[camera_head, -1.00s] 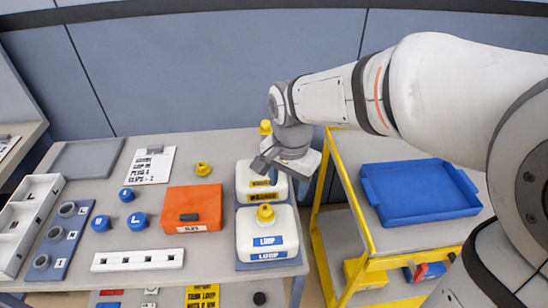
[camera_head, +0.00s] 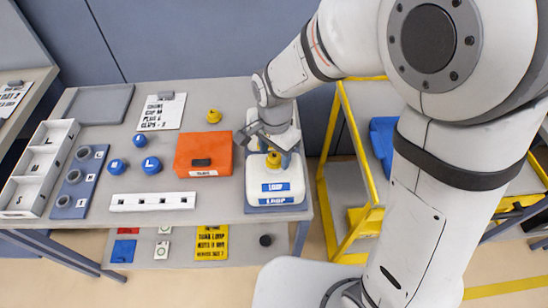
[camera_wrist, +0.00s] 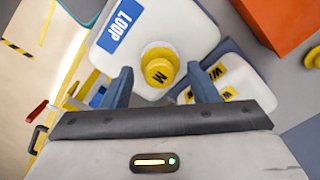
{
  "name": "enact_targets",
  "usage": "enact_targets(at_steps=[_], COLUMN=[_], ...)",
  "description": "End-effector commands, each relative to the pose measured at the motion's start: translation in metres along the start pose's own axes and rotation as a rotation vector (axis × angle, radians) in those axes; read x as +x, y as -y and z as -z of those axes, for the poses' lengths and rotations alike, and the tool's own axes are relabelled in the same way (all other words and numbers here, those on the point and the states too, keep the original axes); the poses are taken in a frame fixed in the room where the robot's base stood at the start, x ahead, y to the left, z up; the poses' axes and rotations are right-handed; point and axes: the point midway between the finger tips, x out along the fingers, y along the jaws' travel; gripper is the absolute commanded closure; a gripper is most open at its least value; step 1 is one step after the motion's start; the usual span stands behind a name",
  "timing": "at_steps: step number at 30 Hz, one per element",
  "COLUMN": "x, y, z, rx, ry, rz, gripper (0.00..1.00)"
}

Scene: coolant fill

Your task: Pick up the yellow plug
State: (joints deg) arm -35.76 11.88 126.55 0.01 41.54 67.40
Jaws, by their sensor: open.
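A yellow plug (camera_head: 273,160) sits on top of the white LOOP jug (camera_head: 274,184). In the wrist view this plug (camera_wrist: 158,70) bears a dark letter, W or M, and lies between and just beyond my fingertips. A second yellow plug (camera_head: 214,116) stands loose on the table behind the orange box and shows at the right edge of the wrist view (camera_wrist: 313,58). My gripper (camera_wrist: 161,82) is open and empty. In the head view my gripper (camera_head: 267,141) is over the jugs, close to the plug on the LOOP jug. I cannot tell whether it touches.
The orange box (camera_head: 203,154) is left of the jugs. Blue caps (camera_head: 151,166), a white slotted strip (camera_head: 152,201) and a compartment tray (camera_head: 39,168) lie farther left. A yellow-framed cart (camera_head: 352,133) with a blue tray (camera_head: 383,144) stands at the right.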

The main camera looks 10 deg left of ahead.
Motion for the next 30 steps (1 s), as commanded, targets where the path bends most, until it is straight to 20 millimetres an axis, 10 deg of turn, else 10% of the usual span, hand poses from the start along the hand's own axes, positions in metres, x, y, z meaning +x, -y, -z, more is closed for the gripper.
enact_targets(at_steps=[21, 30], x=[-0.0005, -0.0078], y=[0.0003, 0.0016], z=[-0.0006, -0.0010], rx=[-0.002, -0.003], ry=[0.000, -0.001], rz=[0.000, 0.003], gripper=[0.96, 0.96])
